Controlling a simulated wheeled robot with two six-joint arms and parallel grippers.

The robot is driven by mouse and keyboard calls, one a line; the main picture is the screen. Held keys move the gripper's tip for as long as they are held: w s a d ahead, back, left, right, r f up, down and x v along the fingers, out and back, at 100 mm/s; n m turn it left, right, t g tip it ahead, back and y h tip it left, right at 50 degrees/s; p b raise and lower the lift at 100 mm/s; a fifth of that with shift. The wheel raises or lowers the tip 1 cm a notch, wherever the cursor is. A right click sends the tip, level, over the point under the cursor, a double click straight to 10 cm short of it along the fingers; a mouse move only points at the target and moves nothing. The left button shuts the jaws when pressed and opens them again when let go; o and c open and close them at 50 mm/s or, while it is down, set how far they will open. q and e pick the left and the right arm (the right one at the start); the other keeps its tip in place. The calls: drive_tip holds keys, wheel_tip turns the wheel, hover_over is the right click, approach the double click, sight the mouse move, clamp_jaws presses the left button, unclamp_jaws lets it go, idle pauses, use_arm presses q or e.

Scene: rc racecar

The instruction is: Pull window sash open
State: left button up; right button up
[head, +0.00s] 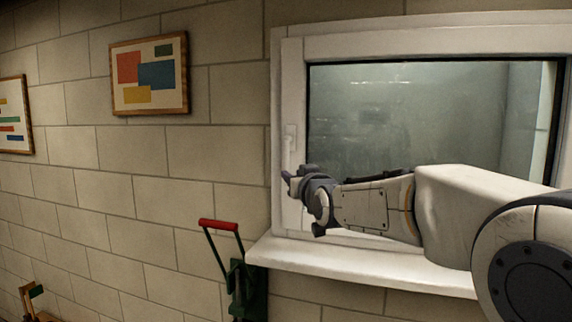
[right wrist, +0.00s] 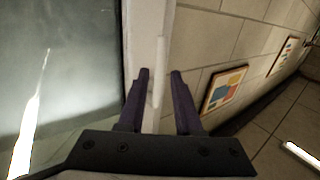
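A white-framed window fills the right of the head view. Its sash (head: 293,75) looks flush in the outer frame, and its glass (head: 400,115) is greyish. A slim white upright handle (head: 290,145) sits on the sash's left side. My right gripper (head: 288,180) is at the handle's lower part, the arm reaching across the window from the right. In the right wrist view, the dark fingers of this gripper (right wrist: 159,73) are open, with the white handle (right wrist: 157,88) between them in the picture. I see gaps on both sides, without clear contact. My left gripper is not in view.
A white sill (head: 360,266) juts out below the window. A red-handled tool (head: 219,225) with a dark green body stands below left of it. Framed pictures (head: 149,74) hang on the block wall. Floor at lower left holds a small wooden item (head: 28,300).

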sight(288, 169)
drive_tip(key=p+x, duration=0.2)
drive_tip(key=x, duration=0.3)
drive_tip(key=shift+w+r+p, duration=0.15)
drive_tip(key=shift+w+p, duration=0.1)
drive_tip(key=shift+p, duration=0.1)
drive_tip(key=shift+w+a, duration=0.2)
drive_tip(key=shift+w, duration=0.2)
clamp_jaws()
idle(0.8)
